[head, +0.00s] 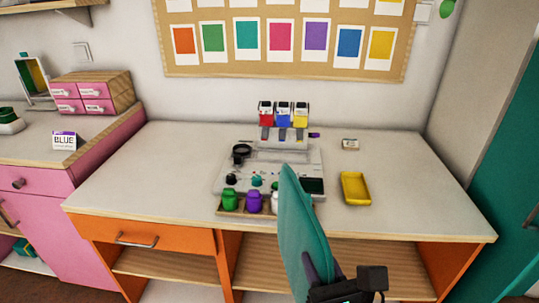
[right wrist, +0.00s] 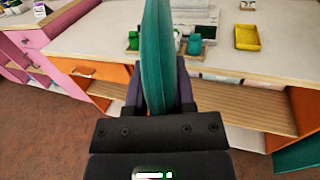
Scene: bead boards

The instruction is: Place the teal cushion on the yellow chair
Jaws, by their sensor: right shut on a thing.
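The teal cushion (head: 301,228) stands on edge in the head view, in front of the desk's front edge. My right gripper (head: 322,272) is shut on its lower part. In the right wrist view the cushion (right wrist: 158,55) rises upright from between the two dark fingers of the gripper (right wrist: 160,98). It hides part of the desk front and of the station on the desk. No yellow chair shows in either view. My left gripper is not in view.
A desk (head: 130,185) with an orange drawer and open shelves stands ahead. On it are a paint station (head: 285,155), a yellow tray (head: 355,188) and several small jars. A pink cabinet (head: 80,200) stands left, a teal door (head: 510,190) right. Brown floor (right wrist: 50,130) lies clear at lower left.

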